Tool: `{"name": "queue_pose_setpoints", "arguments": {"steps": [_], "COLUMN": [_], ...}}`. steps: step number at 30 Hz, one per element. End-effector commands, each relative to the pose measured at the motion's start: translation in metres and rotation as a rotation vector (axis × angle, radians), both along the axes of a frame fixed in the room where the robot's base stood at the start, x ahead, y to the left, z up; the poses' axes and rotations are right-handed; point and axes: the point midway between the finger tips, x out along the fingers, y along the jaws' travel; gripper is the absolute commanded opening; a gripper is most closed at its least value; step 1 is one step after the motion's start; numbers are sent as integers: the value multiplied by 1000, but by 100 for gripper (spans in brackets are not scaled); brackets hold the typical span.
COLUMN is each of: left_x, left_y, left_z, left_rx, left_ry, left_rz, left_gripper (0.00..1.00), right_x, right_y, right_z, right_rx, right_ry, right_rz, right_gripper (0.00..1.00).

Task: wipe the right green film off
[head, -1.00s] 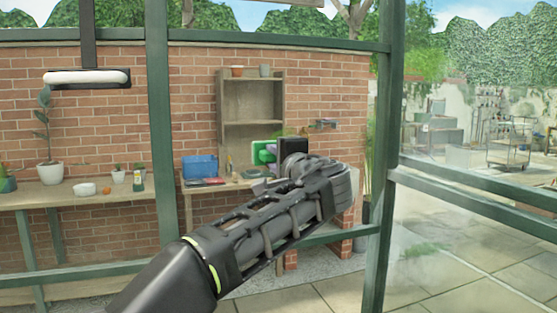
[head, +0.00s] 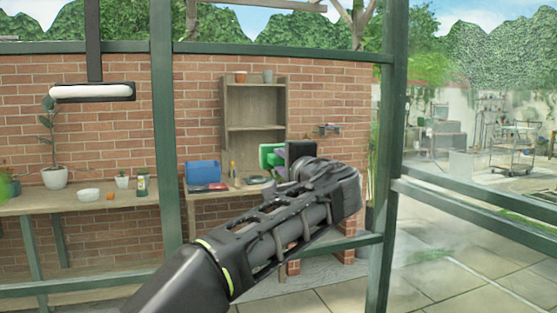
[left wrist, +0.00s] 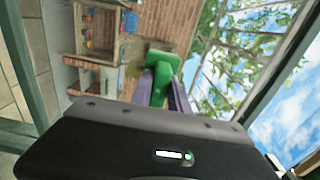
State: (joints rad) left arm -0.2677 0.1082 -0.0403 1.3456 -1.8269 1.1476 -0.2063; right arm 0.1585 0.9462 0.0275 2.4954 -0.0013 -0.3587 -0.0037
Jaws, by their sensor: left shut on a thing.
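My left gripper (head: 280,159) reaches out to the middle of the head view, with its purple fingers shut on a green wiping tool (head: 267,152). In the left wrist view the tool's green handle (left wrist: 160,88) lies between the purple fingers, and its wide green pad (left wrist: 163,59) is beyond them. A faint yellow-green smear (left wrist: 134,70) shows beside the pad; I cannot tell whether it is the right green film. I cannot tell whether the pad touches glass. In the head view I cannot make out a film near the tool. My right gripper is not in view.
Green posts (head: 388,150) and rails (head: 470,205) frame the glass around my left arm. Beyond stand a brick wall (head: 340,105), a wooden shelf (head: 255,127) and a bench (head: 80,203) with pots. A lamp (head: 92,91) hangs at the upper left.

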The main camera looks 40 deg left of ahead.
Motion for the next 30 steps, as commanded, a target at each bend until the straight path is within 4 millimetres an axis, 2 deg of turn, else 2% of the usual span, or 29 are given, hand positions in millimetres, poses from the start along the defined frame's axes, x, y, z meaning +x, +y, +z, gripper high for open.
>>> {"name": "queue_pose_setpoints", "arguments": {"steps": [9,23,30], "left_x": [24,29,44], "left_y": [-14,-17,-29], "left_z": [1,0,2], "left_rx": [1,2,2], "left_ry": [1,2,2], "left_rz": [-3,-6,-5], "left_gripper": [0,0,0], "right_x": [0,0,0], "right_y": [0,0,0], "right_z": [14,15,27], "right_rx": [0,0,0], "right_ry": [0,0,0], "right_rz": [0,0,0], "right_gripper": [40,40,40]}}
